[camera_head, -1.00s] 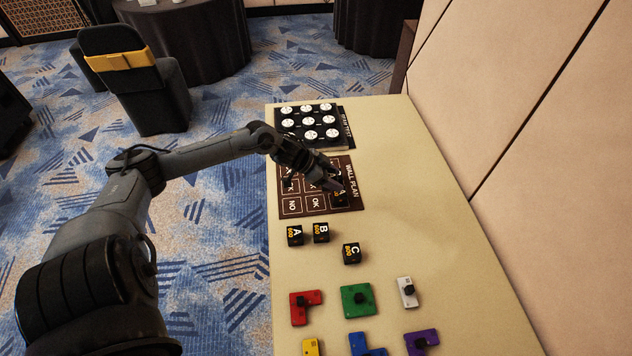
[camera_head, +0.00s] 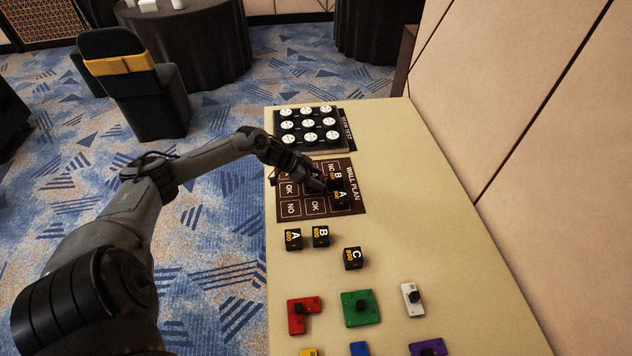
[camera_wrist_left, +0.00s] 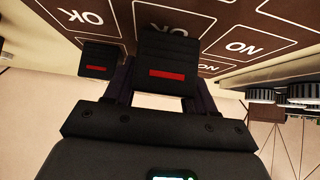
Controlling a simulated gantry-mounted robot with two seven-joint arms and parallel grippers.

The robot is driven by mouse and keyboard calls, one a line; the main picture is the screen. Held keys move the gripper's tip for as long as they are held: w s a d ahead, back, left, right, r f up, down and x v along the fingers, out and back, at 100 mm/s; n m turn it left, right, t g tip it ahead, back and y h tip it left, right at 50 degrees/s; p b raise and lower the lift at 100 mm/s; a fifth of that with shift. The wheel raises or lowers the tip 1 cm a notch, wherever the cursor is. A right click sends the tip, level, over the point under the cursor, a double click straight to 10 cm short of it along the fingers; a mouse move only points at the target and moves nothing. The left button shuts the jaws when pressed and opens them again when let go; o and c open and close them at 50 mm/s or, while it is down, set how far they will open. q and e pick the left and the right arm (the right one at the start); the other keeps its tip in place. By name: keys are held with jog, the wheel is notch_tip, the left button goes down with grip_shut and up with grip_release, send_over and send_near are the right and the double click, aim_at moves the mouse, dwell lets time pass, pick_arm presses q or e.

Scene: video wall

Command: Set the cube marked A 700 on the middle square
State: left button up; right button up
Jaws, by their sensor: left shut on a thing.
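My left gripper (camera_head: 322,186) is over the dark "WALL PLAN" board (camera_head: 284,216), near its middle square. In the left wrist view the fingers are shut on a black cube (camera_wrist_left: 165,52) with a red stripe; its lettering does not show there. A second black cube (camera_wrist_left: 97,58) stands on the board to its left. In the head view a cube marked A (camera_head: 341,196) and a cube marked B (camera_head: 338,177) show just right of the fingertips. Their numbers are too small to read, and I cannot tell which cube the fingers hold. My right gripper is out of view.
Loose black cubes marked A (camera_head: 293,239), B (camera_head: 321,236) and C (camera_head: 352,258) stand in front of the board. A tray of white round buttons (camera_head: 309,124) lies behind it. Coloured blocks, including a green one (camera_head: 360,308), lie nearer. The table's right side is clear.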

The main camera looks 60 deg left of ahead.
pick_arm(q)
jog(key=shift+f, duration=0.55)
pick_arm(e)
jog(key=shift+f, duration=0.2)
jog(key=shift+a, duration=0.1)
pick_arm(q)
jog(key=shift+f, duration=0.2)
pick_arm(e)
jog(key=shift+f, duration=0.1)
pick_arm(q)
jog(key=o, duration=1.1)
jog(key=shift+c, duration=0.2)
jog(key=shift+r, duration=0.15)
